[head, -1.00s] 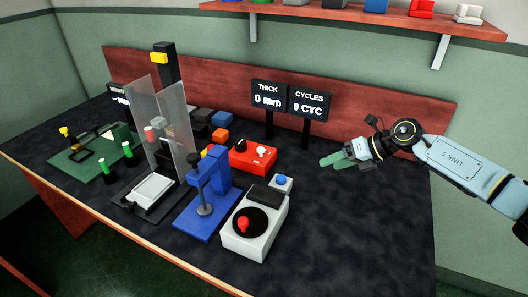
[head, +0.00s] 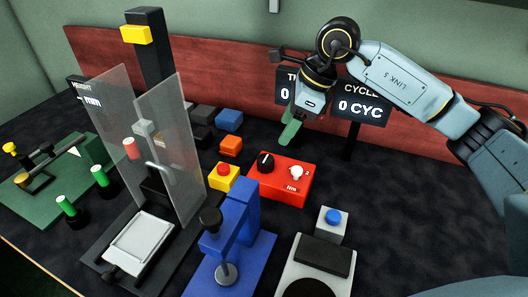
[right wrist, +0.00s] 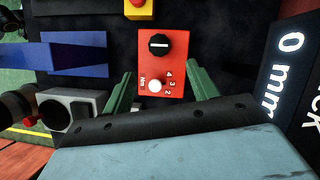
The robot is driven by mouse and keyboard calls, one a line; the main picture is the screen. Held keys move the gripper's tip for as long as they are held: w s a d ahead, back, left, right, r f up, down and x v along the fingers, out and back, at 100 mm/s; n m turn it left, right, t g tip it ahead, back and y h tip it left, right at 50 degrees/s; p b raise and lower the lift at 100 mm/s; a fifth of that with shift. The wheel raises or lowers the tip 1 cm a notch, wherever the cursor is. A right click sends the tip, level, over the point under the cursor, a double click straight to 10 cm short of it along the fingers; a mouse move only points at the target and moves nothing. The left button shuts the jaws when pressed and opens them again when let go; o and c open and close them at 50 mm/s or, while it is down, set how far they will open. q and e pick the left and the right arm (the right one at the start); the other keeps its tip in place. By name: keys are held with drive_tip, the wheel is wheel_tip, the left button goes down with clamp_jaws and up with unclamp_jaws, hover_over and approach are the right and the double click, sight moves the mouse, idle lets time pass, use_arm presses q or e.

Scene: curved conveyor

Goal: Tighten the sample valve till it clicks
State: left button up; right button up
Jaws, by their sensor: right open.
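A red box (head: 285,188) marked "Nm" sits mid-table; no label names a sample valve. On it are a black knob (head: 265,162) and a small white knob (head: 296,173) beside printed numbers. In the right wrist view the black knob (right wrist: 159,44) has a white pointer line, and the white knob (right wrist: 155,86) is nearer my gripper. My right gripper (head: 290,132) is open and empty, its green fingers pointing down above and behind the box. In the right wrist view the gripper (right wrist: 160,90) frames the box, with a finger at either side. My left gripper is out of view.
A yellow box with a red button (head: 224,177), a blue press (head: 230,240) and clear panels (head: 165,150) stand left of the box. A grey box with a blue button (head: 333,222) is in front right. Display signs (head: 360,103) stand behind. The right side of the table is clear.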

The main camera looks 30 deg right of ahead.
sight(267, 159)
drive_tip(key=b+x, duration=0.2)
drive_tip(key=x, duration=0.8)
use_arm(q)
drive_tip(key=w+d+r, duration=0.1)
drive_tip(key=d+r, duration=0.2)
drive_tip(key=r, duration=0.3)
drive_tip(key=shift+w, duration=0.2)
use_arm(e)
drive_tip(key=shift+w+a+f, duration=0.15)
drive_tip(key=shift+a+f, duration=0.1)
drive_tip(key=shift+f, duration=0.3)
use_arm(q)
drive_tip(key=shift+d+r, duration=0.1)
use_arm(e)
drive_tip(key=c, duration=1)
